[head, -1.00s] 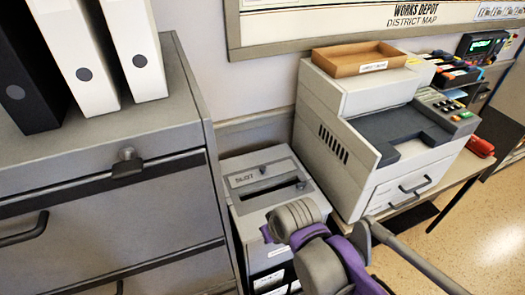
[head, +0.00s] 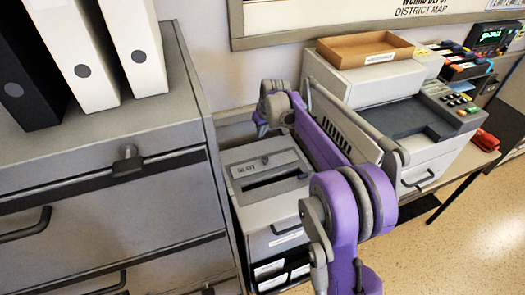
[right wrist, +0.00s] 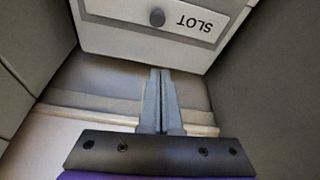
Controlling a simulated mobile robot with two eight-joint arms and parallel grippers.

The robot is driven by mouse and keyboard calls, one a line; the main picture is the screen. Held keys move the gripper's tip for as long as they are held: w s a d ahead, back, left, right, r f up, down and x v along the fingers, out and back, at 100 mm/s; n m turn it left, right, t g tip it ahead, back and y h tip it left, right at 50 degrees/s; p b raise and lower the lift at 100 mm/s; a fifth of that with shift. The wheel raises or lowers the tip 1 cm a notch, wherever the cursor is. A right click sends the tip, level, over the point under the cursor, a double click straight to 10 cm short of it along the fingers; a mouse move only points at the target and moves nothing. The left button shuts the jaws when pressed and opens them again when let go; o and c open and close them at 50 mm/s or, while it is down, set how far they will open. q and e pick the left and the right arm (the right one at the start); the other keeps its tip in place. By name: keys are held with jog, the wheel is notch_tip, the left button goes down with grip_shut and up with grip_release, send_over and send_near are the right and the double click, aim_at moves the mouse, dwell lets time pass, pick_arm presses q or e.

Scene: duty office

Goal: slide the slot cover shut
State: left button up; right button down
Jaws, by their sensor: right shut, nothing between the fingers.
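The slot box (head: 240,207) is a grey unit standing between the cabinet and the printer. Its slot cover (head: 247,168) is a light plate marked SLOT with a small round knob (head: 265,160). A dark slot opening shows in front of the plate. In the right wrist view the cover (right wrist: 130,10) appears upside down at the top, with its knob (right wrist: 157,17). My right gripper (right wrist: 160,72) is shut and empty, its fingertips by the box's wall-side edge, apart from the knob. In the head view its fingers are not clearly seen. My left gripper is not in view.
A grey drawer cabinet (head: 100,200) with binders stands close on the left. A large printer (head: 365,75) with a brown tray (head: 365,48) on it stands on the table to the right. The wall is close behind the box.

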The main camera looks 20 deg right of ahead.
jog(key=shift+w+d+f, duration=0.4)
jog(key=shift+w+d, duration=0.1)
jog(key=shift+w, duration=0.2)
jog(key=shift+f, duration=0.1)
send_over(258, 155)
notch_tip(258, 155, down, 9)
jog(key=shift+f, duration=0.1)
jog(key=s, duration=0.3)
jog(key=shift+d+f, duration=0.1)
jog(key=shift+f, duration=0.15)
jog(key=shift+s+f, duration=0.1)
jog(key=shift+s, duration=0.35)
